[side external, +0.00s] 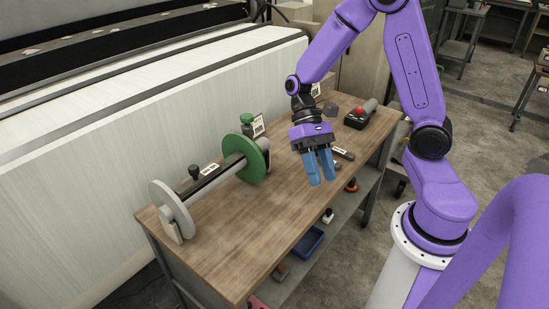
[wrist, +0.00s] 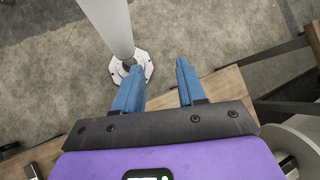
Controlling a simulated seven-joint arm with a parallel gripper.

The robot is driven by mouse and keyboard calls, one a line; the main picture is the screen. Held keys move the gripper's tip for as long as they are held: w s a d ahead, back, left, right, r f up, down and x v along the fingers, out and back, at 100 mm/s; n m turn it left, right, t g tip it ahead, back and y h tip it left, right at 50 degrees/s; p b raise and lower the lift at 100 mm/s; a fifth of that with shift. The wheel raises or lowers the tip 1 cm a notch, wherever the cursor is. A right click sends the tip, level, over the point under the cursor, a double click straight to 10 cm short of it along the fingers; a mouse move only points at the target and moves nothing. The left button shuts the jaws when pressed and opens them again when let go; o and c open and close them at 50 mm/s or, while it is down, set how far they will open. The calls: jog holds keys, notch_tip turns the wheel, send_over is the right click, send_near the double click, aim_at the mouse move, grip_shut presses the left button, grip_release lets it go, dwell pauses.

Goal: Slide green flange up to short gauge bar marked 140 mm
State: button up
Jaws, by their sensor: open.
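The green flange (side external: 256,157) is an upright disc on a shaft, toward the back of the wooden bench in the side view. A pale grey disc (side external: 168,208) stands at the shaft's near-left end. A dark bar (side external: 222,175) with a white label and a black knob lies between the two discs. A shorter dark labelled bar (side external: 343,154) lies on the bench just right of my gripper. I cannot read either label. My gripper (side external: 320,182) is open and empty, its blue fingers pointing down, right of the green flange and apart from it. It also shows in the wrist view (wrist: 158,82).
A green-capped object (side external: 247,123) and a small sign (side external: 258,125) stand behind the flange. A control box with a red button (side external: 359,115) sits at the bench's far end. The white loom panel (side external: 110,120) borders the back. The bench's front middle (side external: 240,245) is clear.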

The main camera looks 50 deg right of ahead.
jog(key=w+d+f+m+t+y, duration=0.6)
jog(key=w+d+m+y, duration=0.45)
jog(key=m, duration=0.25)
jog(key=d+f+m+t, duration=0.2)
jog(key=d+m+t, duration=0.1)
jog(key=d, duration=0.1)
jog(key=d+f+m+t, duration=0.2)
jog(key=d+m+t, duration=0.1)
jog(key=d+t, duration=0.1)
jog(key=d+f+m+t, duration=0.2)
jog(key=d+m+t, duration=0.1)
jog(key=d+t, duration=0.1)
jog(key=shift+w+d+m, duration=0.15)
jog(key=shift+d+m, duration=0.25)
jog(key=shift+d, duration=0.15)
jog(key=x, duration=1.7)
jog(key=shift+w+r, duration=0.15)
grip_shut()
jog(key=shift+a, duration=0.1)
